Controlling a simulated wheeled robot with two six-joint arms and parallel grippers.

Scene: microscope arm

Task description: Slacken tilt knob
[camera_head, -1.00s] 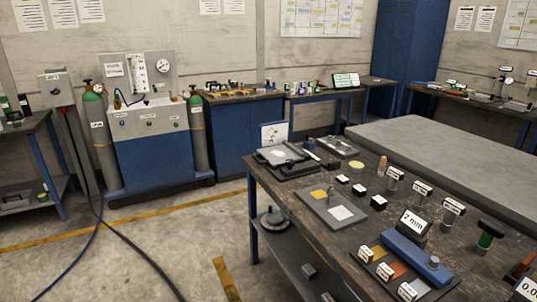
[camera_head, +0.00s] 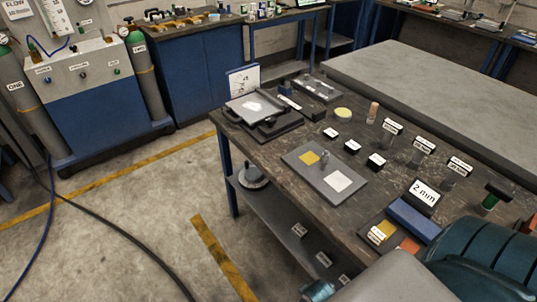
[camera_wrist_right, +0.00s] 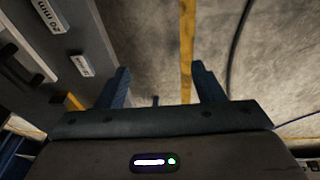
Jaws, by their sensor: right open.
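I cannot pick out a microscope arm or a tilt knob with certainty in either view. A small grey knob-like post (camera_head: 325,157) stands on a grey plate (camera_head: 308,174) with a yellow and a white square. A green post with a black top (camera_head: 492,197) stands at the right of the bench. My right gripper (camera_wrist_right: 162,84) shows in the right wrist view, its two blue fingers spread apart with nothing between them. It points towards the floor beside the bench edge. My left gripper is not in view.
A lower shelf (camera_head: 278,218) holds a round dark base. My teal and grey arm covers the bottom right. Open floor (camera_head: 120,220) lies left.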

